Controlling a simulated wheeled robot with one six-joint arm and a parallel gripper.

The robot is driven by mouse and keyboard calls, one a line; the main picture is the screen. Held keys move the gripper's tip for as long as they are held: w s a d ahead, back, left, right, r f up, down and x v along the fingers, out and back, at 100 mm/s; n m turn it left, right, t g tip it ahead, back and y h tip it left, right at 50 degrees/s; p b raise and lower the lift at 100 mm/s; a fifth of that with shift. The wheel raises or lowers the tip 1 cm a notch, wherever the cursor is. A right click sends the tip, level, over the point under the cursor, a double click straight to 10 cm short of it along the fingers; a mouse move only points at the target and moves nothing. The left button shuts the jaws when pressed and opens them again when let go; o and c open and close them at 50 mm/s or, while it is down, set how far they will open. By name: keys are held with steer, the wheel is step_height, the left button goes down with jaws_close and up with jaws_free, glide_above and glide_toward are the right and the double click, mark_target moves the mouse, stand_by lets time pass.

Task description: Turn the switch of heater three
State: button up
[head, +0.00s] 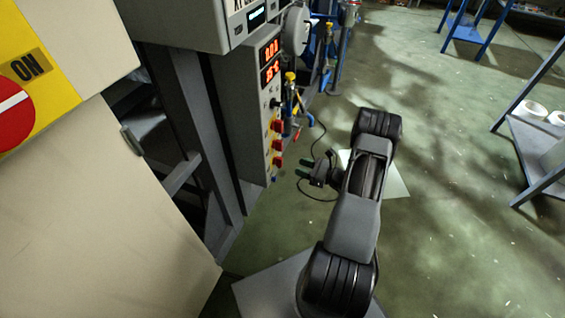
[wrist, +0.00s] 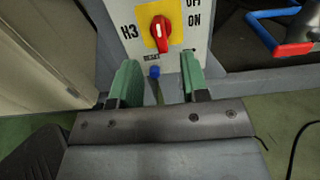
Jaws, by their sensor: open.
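The heater three switch (wrist: 160,34) is a red knob with a white mark on a yellow plate, labelled "H3", with "ON" and a partly cut-off label at its right. The white mark looks roughly upright. In the head view, the lowest red switch (head: 277,161) on the grey control panel (head: 256,158) appears to be this one. My gripper (wrist: 158,80) has green fingers, open and empty. It faces the panel below the knob, which shows just above and between the fingertips. In the head view my gripper (head: 303,168) is right of the panel, apart from it.
A blue reset button (wrist: 154,71) sits under the knob, between the fingers in the picture. A blue and red handle (wrist: 290,45) is at the right. More red switches (head: 277,126) are higher on the panel. A beige cabinet (head: 100,200) stands left; open floor (head: 450,240) lies right.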

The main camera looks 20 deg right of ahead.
mark_target(282, 161)
steer(key=b+x, duration=0.1)
steer(key=x, duration=0.7)
steer(key=shift+a, duration=0.2)
steer(key=shift+c, duration=0.3)
jaws_close()
